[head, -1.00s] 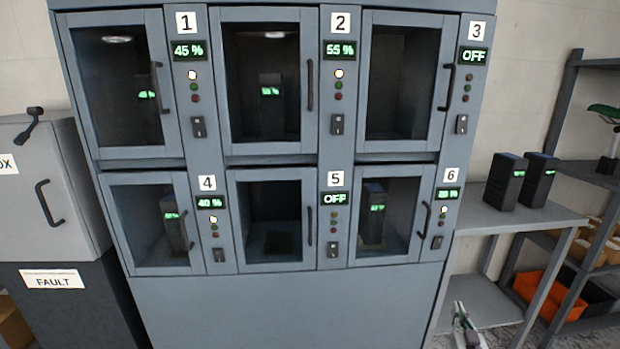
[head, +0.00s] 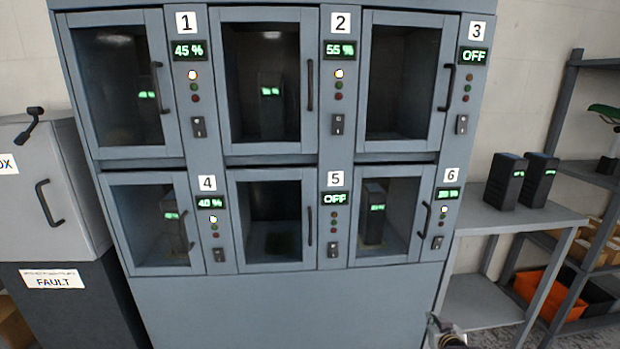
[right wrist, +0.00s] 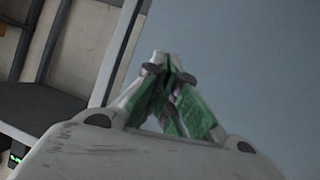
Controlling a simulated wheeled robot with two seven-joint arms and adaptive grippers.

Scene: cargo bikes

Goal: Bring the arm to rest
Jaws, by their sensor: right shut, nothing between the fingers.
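My right gripper (head: 437,328) shows at the bottom edge of the head view, in front of the lower right part of the charging cabinet (head: 280,305). In the right wrist view its green-padded fingers (right wrist: 168,68) are shut together with nothing between them. The cabinet's plain blue-grey panel (right wrist: 240,60) fills the right side behind them. My left gripper is not in view.
Doors 1 to 6 of the cabinet look shut; batteries stand behind several. Two black batteries (head: 505,180) (head: 538,180) stand on a grey side table (head: 560,213). A shelf rack (head: 560,100) stands at right. A FAULT box (head: 60,300) is at left.

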